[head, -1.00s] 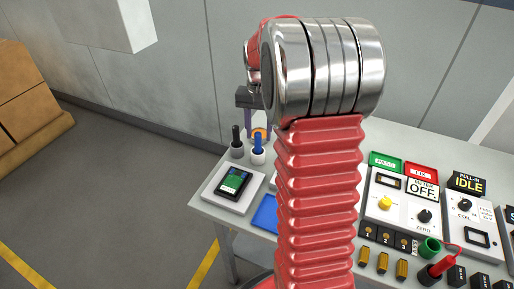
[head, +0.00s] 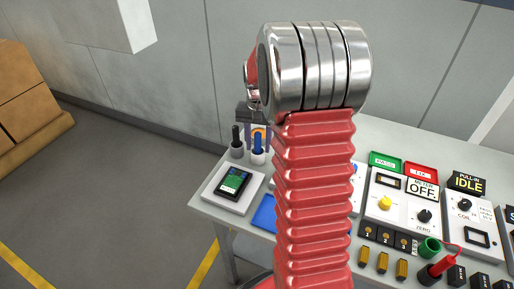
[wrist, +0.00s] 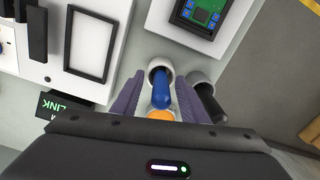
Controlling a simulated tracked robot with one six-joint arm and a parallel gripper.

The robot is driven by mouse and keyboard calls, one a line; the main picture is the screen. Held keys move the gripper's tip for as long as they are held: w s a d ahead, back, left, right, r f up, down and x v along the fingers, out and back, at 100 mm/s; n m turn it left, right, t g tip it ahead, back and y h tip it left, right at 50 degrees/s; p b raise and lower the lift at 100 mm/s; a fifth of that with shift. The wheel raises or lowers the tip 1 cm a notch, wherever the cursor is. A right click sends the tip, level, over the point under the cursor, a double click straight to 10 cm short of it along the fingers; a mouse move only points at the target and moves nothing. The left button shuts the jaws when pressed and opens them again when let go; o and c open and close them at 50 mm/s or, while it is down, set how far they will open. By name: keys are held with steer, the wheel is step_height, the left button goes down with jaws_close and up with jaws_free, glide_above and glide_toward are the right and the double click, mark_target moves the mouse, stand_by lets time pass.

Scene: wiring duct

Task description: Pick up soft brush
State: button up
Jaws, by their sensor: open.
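One is blue (head: 257,144), the other black (head: 236,137); neither shows bristles, so I cannot tell for certain which is the soft brush. My gripper (head: 257,128) is open, pointing down over the blue tool. In the wrist view my gripper (wrist: 158,98) has its two purple fingers on either side of the blue tool (wrist: 160,90), with visible gaps. The black tool (wrist: 209,102) is just outside the right finger. An orange patch lies at the blue tool's near end.
A blue tray (head: 264,214) is partly hidden by my arm.

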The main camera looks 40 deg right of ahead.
steer(key=shift+c, duration=0.2)
jaws_close()
stand_by(0.4)
